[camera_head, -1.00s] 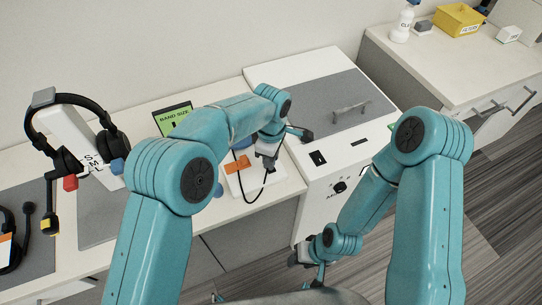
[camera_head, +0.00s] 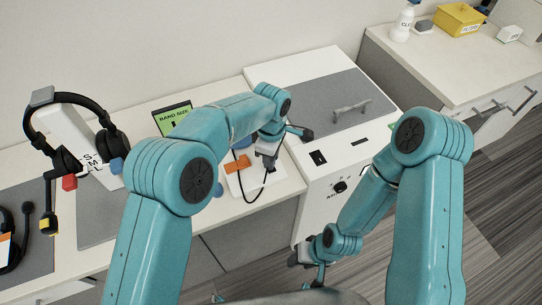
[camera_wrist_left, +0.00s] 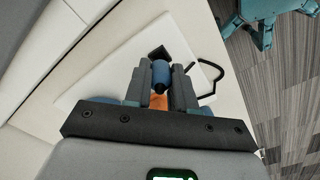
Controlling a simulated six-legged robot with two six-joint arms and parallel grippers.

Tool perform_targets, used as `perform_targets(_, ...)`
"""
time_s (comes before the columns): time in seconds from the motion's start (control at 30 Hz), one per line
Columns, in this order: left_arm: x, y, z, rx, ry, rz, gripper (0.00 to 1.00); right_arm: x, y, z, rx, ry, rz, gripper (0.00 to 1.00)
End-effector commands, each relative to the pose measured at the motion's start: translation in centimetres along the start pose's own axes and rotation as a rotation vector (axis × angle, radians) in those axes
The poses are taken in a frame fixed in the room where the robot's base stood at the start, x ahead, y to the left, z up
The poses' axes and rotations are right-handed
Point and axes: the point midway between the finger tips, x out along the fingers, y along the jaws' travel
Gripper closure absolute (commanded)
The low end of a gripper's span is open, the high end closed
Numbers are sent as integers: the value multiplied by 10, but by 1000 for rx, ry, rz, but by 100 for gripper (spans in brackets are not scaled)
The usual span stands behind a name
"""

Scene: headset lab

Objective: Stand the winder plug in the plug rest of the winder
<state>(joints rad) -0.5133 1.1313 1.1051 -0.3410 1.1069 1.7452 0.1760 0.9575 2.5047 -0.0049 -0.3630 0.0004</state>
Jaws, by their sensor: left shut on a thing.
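My left gripper (camera_head: 268,164) is over the white base plate of the winder (camera_head: 284,184) on the bench. In the left wrist view its grey fingers (camera_wrist_left: 161,88) are shut on the winder plug (camera_wrist_left: 161,71), a blue barrel with a black end. In the head view the plug is mostly hidden by the gripper. A black cord (camera_head: 248,200) hangs from it in a loop over the plate's front edge. An orange part (camera_head: 236,164) lies on the plate. I cannot make out the plug rest. My right gripper (camera_head: 306,262) is low beside the white cabinet, its jaws unclear.
A white cabinet (camera_head: 295,72) with a grey lid and handle stands right of the plate. A green-screened sign (camera_head: 174,118) is behind my left arm. A headset on a stand (camera_head: 75,100) is at left. A side counter (camera_head: 430,62) holds a yellow bin (camera_head: 459,19).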

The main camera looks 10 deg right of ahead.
Motion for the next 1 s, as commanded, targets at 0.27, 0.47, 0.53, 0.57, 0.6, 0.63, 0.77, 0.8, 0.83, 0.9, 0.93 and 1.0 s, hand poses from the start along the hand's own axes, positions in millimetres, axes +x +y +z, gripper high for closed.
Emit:
perform_targets(0.27,0,0,0,0,0,0,100,0,0,0,0,0,0,57)
perform_targets(0.47,0,0,0,0,0,0,100,1,0,0,0,0,0,57)
perform_targets(0.53,0,0,0,0,0,0,100,1,0,0,0,0,0,57)
perform_targets(0.57,0,0,0,0,0,0,100,1,0,0,0,0,0,57)
perform_targets(0.6,0,0,0,0,0,0,100,1,0,0,0,0,0,57)
perform_targets(0.63,0,0,0,0,0,0,100,2,1,0,0,0,0,57)
perform_targets(0.77,3,0,0,0,0,0,100,3,1,0,0,0,0,57)
perform_targets(0.8,4,0,0,0,0,0,100,4,2,0,0,0,0,57)
perform_targets(0.83,5,0,0,0,0,0,100,5,2,0,0,0,0,57)
perform_targets(0.9,6,0,0,0,0,0,100,6,2,0,0,0,0,57)
perform_targets(0.93,7,0,0,0,0,0,100,6,2,0,0,0,0,57)
perform_targets(1.0,9,0,0,0,0,0,100,8,3,0,0,0,0,57)
